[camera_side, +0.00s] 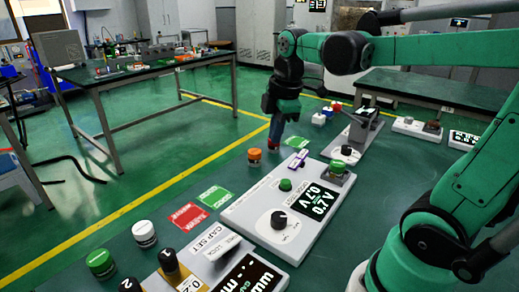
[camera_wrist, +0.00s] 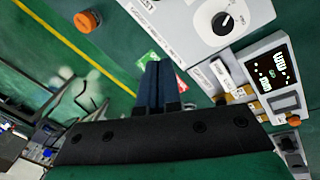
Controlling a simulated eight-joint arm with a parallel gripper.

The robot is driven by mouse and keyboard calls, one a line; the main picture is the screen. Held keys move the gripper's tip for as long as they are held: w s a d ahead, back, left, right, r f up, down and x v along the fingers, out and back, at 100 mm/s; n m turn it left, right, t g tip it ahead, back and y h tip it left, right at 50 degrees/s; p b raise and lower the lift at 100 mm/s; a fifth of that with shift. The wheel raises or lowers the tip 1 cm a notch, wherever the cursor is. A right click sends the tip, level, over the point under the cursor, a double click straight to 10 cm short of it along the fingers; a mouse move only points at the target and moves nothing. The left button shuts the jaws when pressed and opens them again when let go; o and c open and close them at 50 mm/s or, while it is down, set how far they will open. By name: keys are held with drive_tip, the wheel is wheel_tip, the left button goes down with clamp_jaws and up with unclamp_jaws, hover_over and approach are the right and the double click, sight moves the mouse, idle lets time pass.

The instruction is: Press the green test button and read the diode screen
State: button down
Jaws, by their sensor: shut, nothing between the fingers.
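A green button (camera_side: 285,184) stands on a white panel (camera_side: 250,205) in the middle of the side view. Beside it is a black screen (camera_side: 319,196) with white characters that seem to read "A/0" and "0.7V". A black knob (camera_side: 279,219) sits lower on the panel. My gripper (camera_side: 273,148) points down beyond the panel's far left edge, apart from the button. In the wrist view its fingers (camera_wrist: 159,85) are together and empty. I cannot make out the green button there.
An orange-topped knob (camera_side: 254,156) stands near my gripper. Red (camera_side: 188,215) and green (camera_side: 215,196) cards lie left of the panel. A "CAP SET" unit (camera_side: 215,262) is in front. The wrist view shows a white unit with a dial (camera_wrist: 222,24) and a lit screen (camera_wrist: 271,75).

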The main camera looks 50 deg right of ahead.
sight(286, 181)
drive_tip(key=d+n, duration=0.2)
drive_tip(key=d+n+g, duration=0.1)
drive_tip(key=n, duration=0.1)
drive_tip(key=d+n+g, duration=0.1)
drive_tip(key=d+n, duration=0.1)
drive_tip(key=shift+w+d+r+n+y, duration=0.2)
drive_tip(key=shift+d+r+n+y, duration=0.1)
drive_tip(key=shift+d+r+y, duration=0.1)
wheel_tip(286, 181, down, 14)
drive_tip(key=shift+a, duration=0.1)
idle(0.4)
